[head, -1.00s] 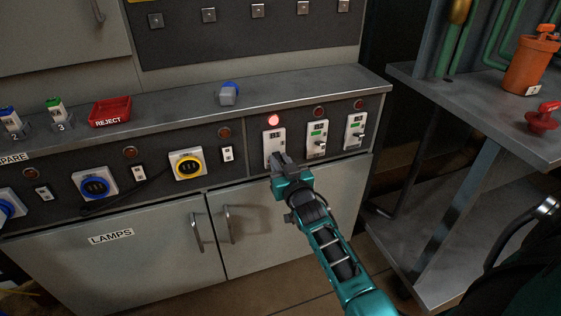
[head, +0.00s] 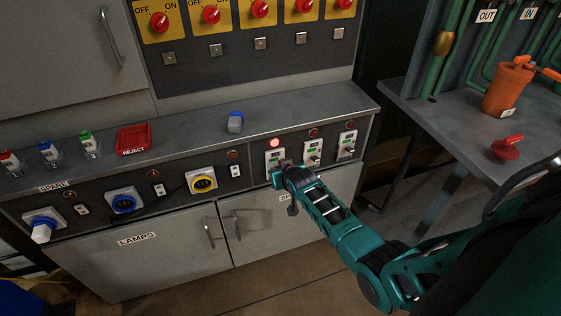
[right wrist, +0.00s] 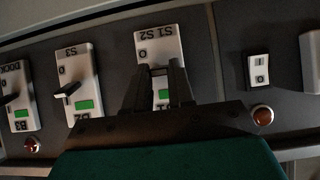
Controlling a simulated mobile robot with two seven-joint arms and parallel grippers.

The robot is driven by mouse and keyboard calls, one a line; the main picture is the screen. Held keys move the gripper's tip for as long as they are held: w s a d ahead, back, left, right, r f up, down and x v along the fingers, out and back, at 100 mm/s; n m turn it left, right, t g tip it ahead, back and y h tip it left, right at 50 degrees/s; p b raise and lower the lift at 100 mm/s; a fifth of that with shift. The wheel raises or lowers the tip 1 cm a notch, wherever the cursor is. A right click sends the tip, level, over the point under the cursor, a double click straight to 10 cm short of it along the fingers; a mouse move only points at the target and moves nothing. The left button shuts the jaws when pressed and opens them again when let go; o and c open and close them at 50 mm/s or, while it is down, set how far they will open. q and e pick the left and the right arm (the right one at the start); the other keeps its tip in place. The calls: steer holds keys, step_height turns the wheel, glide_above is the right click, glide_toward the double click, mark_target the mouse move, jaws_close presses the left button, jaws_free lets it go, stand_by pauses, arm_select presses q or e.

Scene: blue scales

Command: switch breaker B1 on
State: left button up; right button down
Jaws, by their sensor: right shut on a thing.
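Breaker B1 (head: 275,155) is the leftmost of three white breakers on the dark panel. It also shows in the right wrist view (right wrist: 158,45), upside down, marked "S1 S2" at its top edge. My right gripper (head: 282,168) is at its lower part, jaws shut around its lever, which the fingers (right wrist: 162,75) largely hide. A green indicator shows on B1 between the fingers. The lamp (head: 275,142) above B1 glows red. Breakers B2 (head: 313,153) and B3 (head: 347,145) also show green, with dark lamps. My left gripper is not in view.
B2 stands close beside my right gripper. A small white switch (right wrist: 259,70) is on its other side. A blue-and-grey plug (head: 235,122) lies on the ledge above, near a red reject tray (head: 133,139). A metal bench (head: 450,130) stands at the right.

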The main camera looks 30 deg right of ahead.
steer(key=shift+w+d+r+g+y+p, duration=0.15)
steer(key=shift+r+g+p, duration=0.1)
steer(key=shift+g+p, duration=0.4)
steer(key=shift+w+a+r+g+y+p, duration=0.15)
steer(key=shift+r+g+p, duration=0.1)
steer(key=shift+g+p, duration=0.4)
steer(key=c, duration=1)
jaws_free()
steer(key=shift+o, duration=0.2)
